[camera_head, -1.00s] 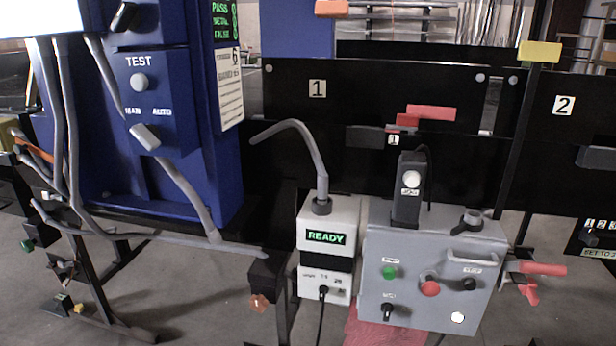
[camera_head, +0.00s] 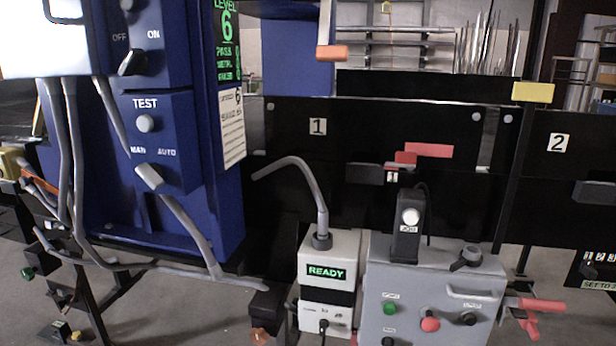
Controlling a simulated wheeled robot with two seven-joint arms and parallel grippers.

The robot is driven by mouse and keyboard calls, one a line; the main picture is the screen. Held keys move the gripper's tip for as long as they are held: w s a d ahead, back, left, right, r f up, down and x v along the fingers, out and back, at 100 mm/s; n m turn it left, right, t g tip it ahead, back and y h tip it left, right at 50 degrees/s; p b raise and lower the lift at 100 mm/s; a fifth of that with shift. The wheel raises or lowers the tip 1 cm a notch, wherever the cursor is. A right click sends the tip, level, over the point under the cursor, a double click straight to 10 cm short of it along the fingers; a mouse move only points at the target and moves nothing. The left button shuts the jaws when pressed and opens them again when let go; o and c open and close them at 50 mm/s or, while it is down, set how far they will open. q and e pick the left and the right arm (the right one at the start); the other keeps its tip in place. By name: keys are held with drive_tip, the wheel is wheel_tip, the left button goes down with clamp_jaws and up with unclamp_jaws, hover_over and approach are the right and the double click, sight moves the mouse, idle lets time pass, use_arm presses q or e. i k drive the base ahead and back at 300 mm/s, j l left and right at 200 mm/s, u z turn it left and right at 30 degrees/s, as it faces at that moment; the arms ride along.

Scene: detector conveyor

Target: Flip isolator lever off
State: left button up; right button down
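No part is labelled as the isolator, so I cannot tell for certain which lever it is. A blue cabinet (camera_head: 180,120) at the left has a black rotary switch (camera_head: 133,62) between OFF and ON labels. Below it is a TEST button (camera_head: 146,123) and a light grey MAN/AUTO lever (camera_head: 149,178). An orange-ended handle (camera_head: 332,52) hangs at the top middle. A red handle (camera_head: 428,150) lies level on the black panel marked 1. Another red handle (camera_head: 541,304) sticks out right of the grey control box (camera_head: 450,300). Neither gripper is in view.
A white box with a green READY display (camera_head: 326,273) and a bent grey pipe (camera_head: 303,175) stands left of the grey box. Grey cables (camera_head: 62,150) cross the cabinet front. A yellow-topped post (camera_head: 533,92) stands at the right, beside the panel marked 2 (camera_head: 558,142).

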sight(538, 305)
drive_tip(key=z, duration=1.25)
